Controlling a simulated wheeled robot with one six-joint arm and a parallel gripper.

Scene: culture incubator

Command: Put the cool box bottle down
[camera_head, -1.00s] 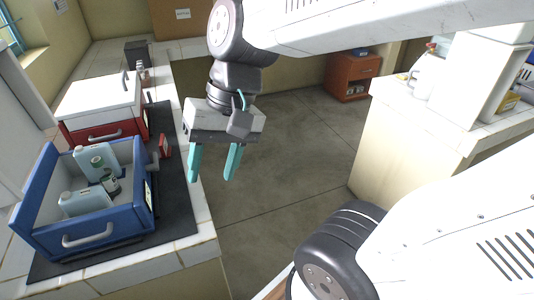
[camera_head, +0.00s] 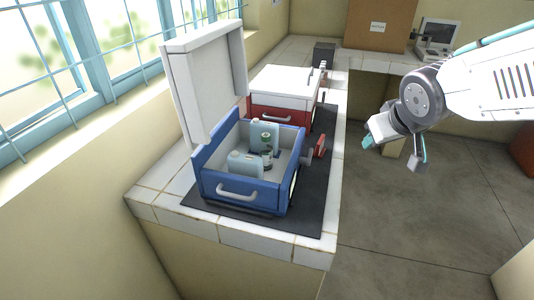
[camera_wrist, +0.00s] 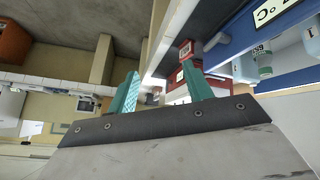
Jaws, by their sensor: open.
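My gripper (camera_head: 395,149) is open and empty, in the air over the floor to the right of the counter. Its two teal fingers also show apart in the wrist view (camera_wrist: 160,75), with nothing between them. The blue cool box (camera_head: 240,206) stands on the counter with its white lid (camera_head: 207,85) raised. Inside it a small bottle with a green label (camera_head: 267,152) stands among pale blue blocks (camera_head: 245,165). The labelled bottle also shows partly at the upper right of the wrist view (camera_wrist: 263,62).
A red box with a closed white lid (camera_head: 290,82) stands behind the cool box. A dark mat (camera_head: 313,205) lies under them. A small red item (camera_head: 320,146) sits by the cool box's right side. A window is at left; open floor is at right.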

